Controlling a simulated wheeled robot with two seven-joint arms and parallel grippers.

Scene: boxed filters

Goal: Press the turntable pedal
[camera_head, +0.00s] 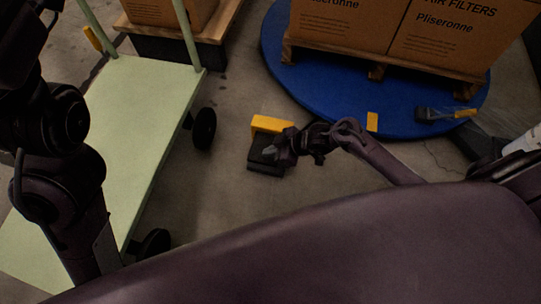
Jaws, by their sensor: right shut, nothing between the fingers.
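The turntable pedal (262,166) is a dark block with a yellow upper part, on the floor near the middle of the head view. The blue round turntable (300,79) lies beyond it, at the upper right. My right gripper (278,153) is shut and empty. It overlaps the right side of the pedal in the picture; I cannot tell whether it touches. It hides part of the pedal. My left arm comes in at the left edge, but its gripper is not in view.
A pallet (334,62) with cardboard filter boxes (455,35) stands on the turntable. A pale green cart (140,105) with black wheels stands at the left. Another boxed pallet (205,33) is at the top. A dark tool with a yellow end (440,114) shows at the turntable's right edge.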

